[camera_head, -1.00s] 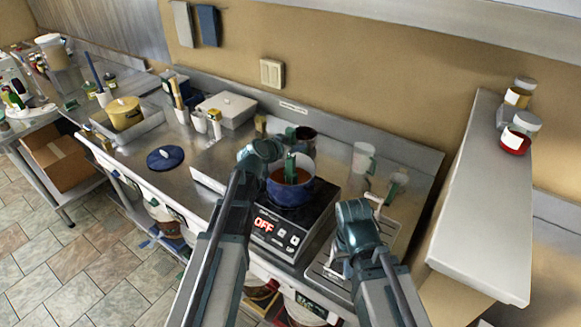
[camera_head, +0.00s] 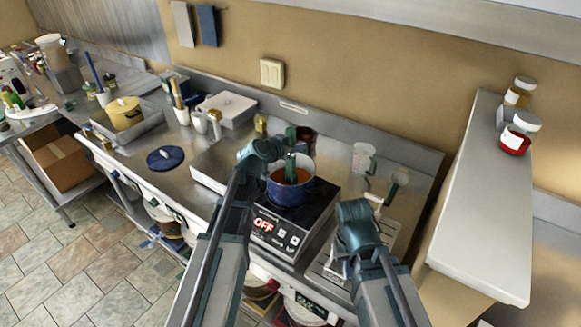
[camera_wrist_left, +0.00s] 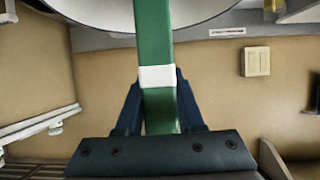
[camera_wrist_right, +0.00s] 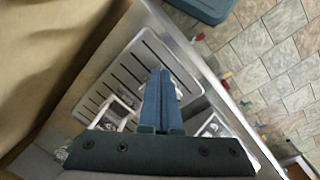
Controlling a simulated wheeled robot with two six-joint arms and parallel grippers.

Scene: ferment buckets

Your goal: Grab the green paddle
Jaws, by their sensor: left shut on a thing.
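My left gripper (camera_head: 275,150) is at the upper left of the pot. In the left wrist view, the paddle (camera_wrist_left: 153,40), with a white band, runs between the fingers of my left gripper (camera_wrist_left: 158,105), which are shut on it. My right gripper (camera_head: 355,208) is to the right of the hot plate. In the right wrist view its fingers (camera_wrist_right: 160,95) are together with nothing between them.
The pot sits on a hot plate (camera_head: 282,232) showing OFF. A clear jug (camera_head: 363,158) and a dark mug (camera_head: 306,139) stand behind. A slotted drain tray (camera_wrist_right: 120,85) lies below my right gripper. A blue lid (camera_head: 165,158) lies on the counter. A raised shelf (camera_head: 480,200) is at right.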

